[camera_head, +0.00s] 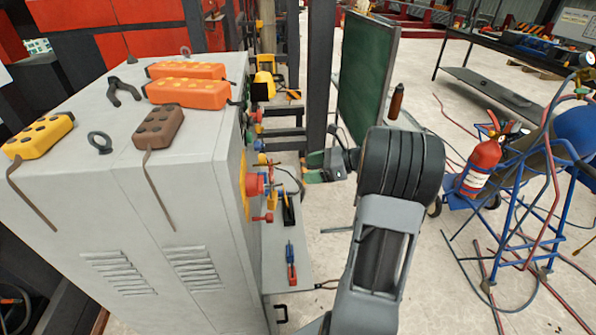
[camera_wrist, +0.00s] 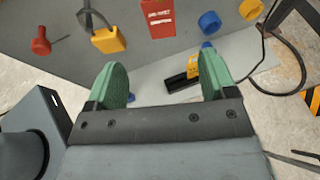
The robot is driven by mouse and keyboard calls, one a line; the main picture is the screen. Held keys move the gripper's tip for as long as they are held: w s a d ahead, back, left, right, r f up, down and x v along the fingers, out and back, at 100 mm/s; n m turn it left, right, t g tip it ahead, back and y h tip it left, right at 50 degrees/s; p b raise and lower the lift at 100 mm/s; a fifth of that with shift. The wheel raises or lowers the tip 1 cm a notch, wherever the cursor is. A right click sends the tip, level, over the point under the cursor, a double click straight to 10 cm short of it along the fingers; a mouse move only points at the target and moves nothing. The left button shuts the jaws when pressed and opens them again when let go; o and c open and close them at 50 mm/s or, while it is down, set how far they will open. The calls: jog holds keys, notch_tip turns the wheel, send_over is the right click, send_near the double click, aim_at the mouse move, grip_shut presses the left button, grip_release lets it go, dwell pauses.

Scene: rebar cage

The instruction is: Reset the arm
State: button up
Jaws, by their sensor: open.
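My gripper (camera_wrist: 160,85) shows in the wrist view with its two green fingertips spread wide apart and nothing between them. In the head view my gripper (camera_head: 325,168) is partly hidden behind my dark wrist, to the right of the grey cabinet (camera_head: 120,215). The cabinet's side panel with coloured tools hanging on it faces the gripper. A yellow padlock-like piece (camera_wrist: 108,38), a red block (camera_wrist: 159,18) and a red knob (camera_wrist: 40,42) show beyond the fingertips in the wrist view. The fingers appear apart from them.
Orange pendants (camera_head: 187,93) and a yellow one (camera_head: 38,135) lie on the cabinet top. A low grey ledge (camera_head: 290,255) holds a screwdriver (camera_head: 291,265). A green board (camera_head: 367,75) stands behind my arm. A fire extinguisher (camera_head: 480,165) and blue cart (camera_head: 540,190) stand at right.

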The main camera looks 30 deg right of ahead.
jog(key=s+a+f+n+g+h+p, duration=0.1)
jog(key=s+a+f+n+g+h, duration=0.2)
jog(key=s+n, duration=0.25)
jog(key=s+a+f+n+g+h, duration=0.2)
jog(key=s+n+g+h, duration=0.15)
jog(key=n, duration=0.35)
jog(key=s+a+r+n+t+h+p, duration=0.1)
jog(key=s+a+r+n+h, duration=0.1)
jog(key=a+n, duration=0.4)
jog(key=s+a+r+n+h+p, duration=0.1)
jog(key=s+a+r+n+h, duration=0.1)
jog(key=s+a+r+n, duration=0.3)
jog(key=shift+s+a+r+n+t+h+p, duration=0.15)
jog(key=shift+a+r+n+t+h+p, duration=0.2)
jog(key=shift+a+r+n, duration=0.6)
jog(key=shift+a+f, duration=0.15)
jog(key=shift+f, duration=0.15)
dwell(2.2)
